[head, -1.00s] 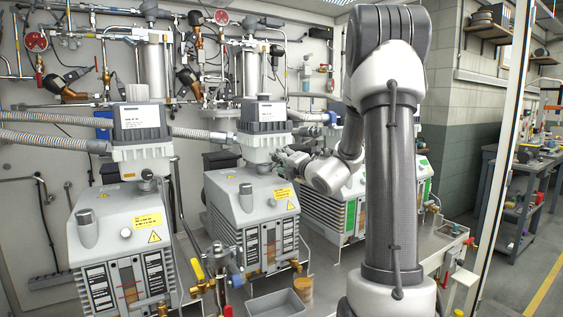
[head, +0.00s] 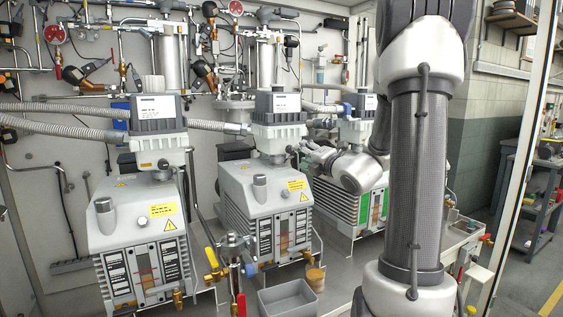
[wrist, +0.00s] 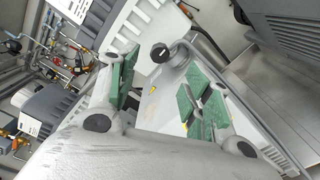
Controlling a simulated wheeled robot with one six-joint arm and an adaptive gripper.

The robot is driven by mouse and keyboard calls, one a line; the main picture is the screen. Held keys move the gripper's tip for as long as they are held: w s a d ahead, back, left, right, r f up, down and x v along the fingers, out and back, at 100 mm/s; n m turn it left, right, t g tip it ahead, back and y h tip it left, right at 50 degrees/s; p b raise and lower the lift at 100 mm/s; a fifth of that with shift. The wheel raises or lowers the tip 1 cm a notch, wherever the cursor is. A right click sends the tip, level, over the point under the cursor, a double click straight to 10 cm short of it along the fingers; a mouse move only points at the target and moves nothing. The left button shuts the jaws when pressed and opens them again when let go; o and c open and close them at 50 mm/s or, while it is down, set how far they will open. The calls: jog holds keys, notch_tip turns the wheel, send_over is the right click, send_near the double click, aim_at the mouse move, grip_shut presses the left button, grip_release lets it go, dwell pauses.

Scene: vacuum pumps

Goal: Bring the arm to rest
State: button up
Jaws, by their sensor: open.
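My gripper (head: 308,152) is small in the head view, in front of the flange between the middle pump (head: 262,215) and the right pump (head: 345,203). In the wrist view my gripper (wrist: 163,92) is open, its two green-padded fingers spread apart with nothing held between them. Beyond the fingers a pale pump housing with a dark round cap (wrist: 160,52) shows in the gap. I cannot tell how far the fingertips are from it. My upright arm link covers part of the right side of the head view.
The left pump (head: 135,222) stands at the front left, with ribbed hoses (head: 60,127) behind. A workbench (head: 540,185) stands at far right.

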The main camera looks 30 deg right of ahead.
jog(key=s+a+f+n+g+y, duration=0.3)
jog(key=s+a+f+n+g, duration=0.4)
jog(key=n, duration=0.6)
jog(key=s+a+f+n+g+y, duration=0.35)
jog(key=s+a+n, duration=0.25)
jog(key=s+n, duration=0.45)
jog(key=s+d+f+n+g+h, duration=0.25)
jog(key=s+n+g, duration=0.25)
jog(key=s+n, duration=0.9)
notch_tip(320, 180, up, 8)
jog(key=s+n+t+h, duration=0.1)
jog(key=n+h, duration=0.3)
jog(key=n, duration=0.7)
jog(key=shift+s+d+t+h, duration=0.15)
jog(key=shift+t+h, duration=0.15)
jog(key=shift+t, duration=0.15)
